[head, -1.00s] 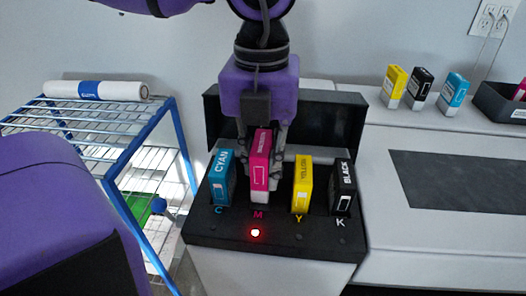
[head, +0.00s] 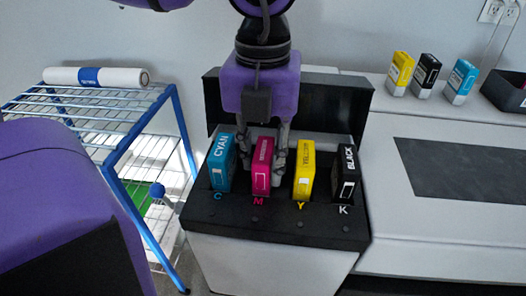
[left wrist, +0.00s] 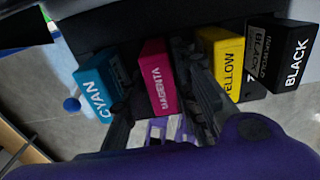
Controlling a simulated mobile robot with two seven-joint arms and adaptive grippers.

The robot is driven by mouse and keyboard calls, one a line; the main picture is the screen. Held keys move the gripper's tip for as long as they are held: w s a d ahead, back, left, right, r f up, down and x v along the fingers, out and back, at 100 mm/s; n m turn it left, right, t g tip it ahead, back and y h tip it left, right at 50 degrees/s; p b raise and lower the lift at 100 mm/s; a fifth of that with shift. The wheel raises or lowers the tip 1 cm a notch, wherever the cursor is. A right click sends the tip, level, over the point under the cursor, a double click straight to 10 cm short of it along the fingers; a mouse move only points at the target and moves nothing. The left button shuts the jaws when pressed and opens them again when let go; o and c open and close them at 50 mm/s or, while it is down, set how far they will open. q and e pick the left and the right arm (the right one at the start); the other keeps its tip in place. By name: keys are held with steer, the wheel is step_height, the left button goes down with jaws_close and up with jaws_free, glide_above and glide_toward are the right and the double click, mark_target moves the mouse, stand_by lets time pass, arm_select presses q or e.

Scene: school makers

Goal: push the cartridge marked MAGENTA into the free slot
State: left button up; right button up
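The MAGENTA cartridge (head: 262,172) stands upright in the slot above the letter M of the black cartridge bay (head: 275,232). Its top is about level with its neighbours. The left wrist view shows the magenta cartridge (left wrist: 157,80) between the two dark fingers (left wrist: 160,100). How far the cartridge sits inside the slot is hidden. My right gripper is not in view.
The CYAN cartridge (head: 221,165) stands close on the left; the YELLOW (head: 304,172) and BLACK (head: 344,178) cartridges stand on the right. Spare cartridges (head: 425,78) stand on the white printer top (head: 385,112). A blue wire rack (head: 150,120) holds a paper roll (head: 97,77).

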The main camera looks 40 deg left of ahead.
arm_select(q)
steer(key=shift+o, duration=1)
steer(key=shift+r, duration=0.1)
step_height(320, 180, up, 12)
